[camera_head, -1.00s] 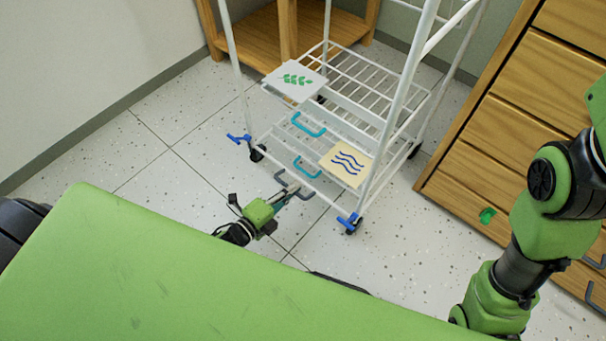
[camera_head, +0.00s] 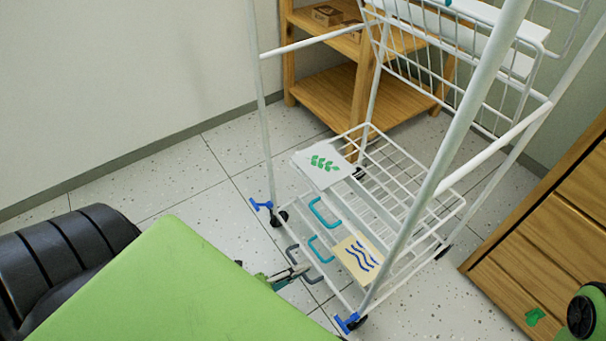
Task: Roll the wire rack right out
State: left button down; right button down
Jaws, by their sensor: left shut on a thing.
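The white wire rack (camera_head: 400,165) stands upright on casters in the middle of the head view. Blue caster levers show at its front left (camera_head: 262,204) and front right (camera_head: 347,322). A grey handle (camera_head: 312,281) sits low on its near side, below two teal handles (camera_head: 324,213). My left gripper (camera_head: 293,273) is at the grey handle and shut on it; the contact is small in view, and my green body covers part of that arm. A bit of my right arm shows at the lower right edge; its gripper is out of view.
A leaf card (camera_head: 322,166) and a wave card (camera_head: 357,260) are on the rack's front. A wooden shelf unit (camera_head: 325,80) stands behind it by the wall. A wooden drawer cabinet (camera_head: 560,235) stands close on the right. Tiled floor (camera_head: 190,178) is open on the left.

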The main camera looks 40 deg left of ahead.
pick_arm(q)
jog(key=shift+s+a+f, duration=0.1)
jog(key=shift+s, duration=0.25)
jog(key=c, duration=2.2)
grip_release()
jog(key=v, duration=1.2)
